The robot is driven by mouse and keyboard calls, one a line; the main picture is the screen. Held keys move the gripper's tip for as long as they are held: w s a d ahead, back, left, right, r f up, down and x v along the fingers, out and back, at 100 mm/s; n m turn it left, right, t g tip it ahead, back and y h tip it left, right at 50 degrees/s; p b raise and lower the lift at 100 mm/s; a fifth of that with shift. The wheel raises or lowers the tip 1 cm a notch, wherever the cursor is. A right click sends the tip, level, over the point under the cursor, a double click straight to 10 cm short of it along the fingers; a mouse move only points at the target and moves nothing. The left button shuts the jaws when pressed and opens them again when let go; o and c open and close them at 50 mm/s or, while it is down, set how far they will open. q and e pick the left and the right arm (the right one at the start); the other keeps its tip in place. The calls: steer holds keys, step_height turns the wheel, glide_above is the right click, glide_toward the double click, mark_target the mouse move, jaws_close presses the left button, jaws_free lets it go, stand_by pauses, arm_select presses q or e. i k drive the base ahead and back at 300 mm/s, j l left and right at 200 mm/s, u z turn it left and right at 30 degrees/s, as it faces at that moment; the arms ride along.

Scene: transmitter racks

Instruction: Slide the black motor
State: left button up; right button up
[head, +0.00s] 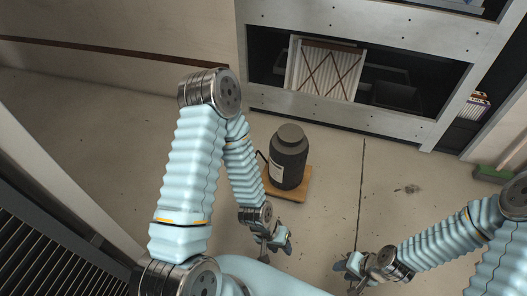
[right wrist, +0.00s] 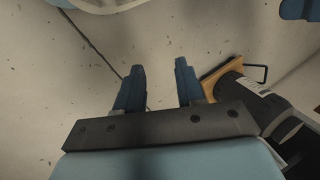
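The black motor (head: 289,158) stands upright on a small wooden board (head: 296,190) on the floor, in front of the rack. It has a white label on its side and a dark handle at its left. In the right wrist view the motor (right wrist: 256,104) and part of the board (right wrist: 221,72) show at the right. My left gripper (head: 277,246) is in front of the board, apart from the motor; its finger gap is hard to make out. My right gripper (right wrist: 159,75) is open and empty, with bare floor between its fingers; in the head view it is right of the board.
A grey metal rack (head: 360,107) stands behind the motor, with a pleated filter (head: 325,72) and dark bins on its shelf. A wall is at the left. The floor (head: 345,180) right of the motor is clear.

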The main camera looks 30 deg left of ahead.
mark_target(285, 175)
steer(key=i+z, duration=0.1)
steer(key=z, duration=0.35)
steer(key=j+z, duration=0.1)
steer(key=z, duration=0.35)
steer(key=i+j+z, duration=0.1)
steer(key=z, duration=0.35)
steer(key=j+z, duration=0.1)
steer(key=z, duration=0.3)
steer(key=j+z, duration=0.15)
steer(key=z, duration=0.3)
steer(key=i+j+u, duration=0.1)
steer(key=j+u, duration=0.15)
steer(key=j, duration=0.15)
steer(key=j+u, duration=0.2)
steer(key=u, duration=0.25)
steer(key=j+u, duration=0.25)
steer(key=u, duration=0.2)
steer(key=j+u, duration=0.2)
steer(key=u, duration=0.25)
steer(key=j+u, duration=0.2)
steer(key=u, duration=0.25)
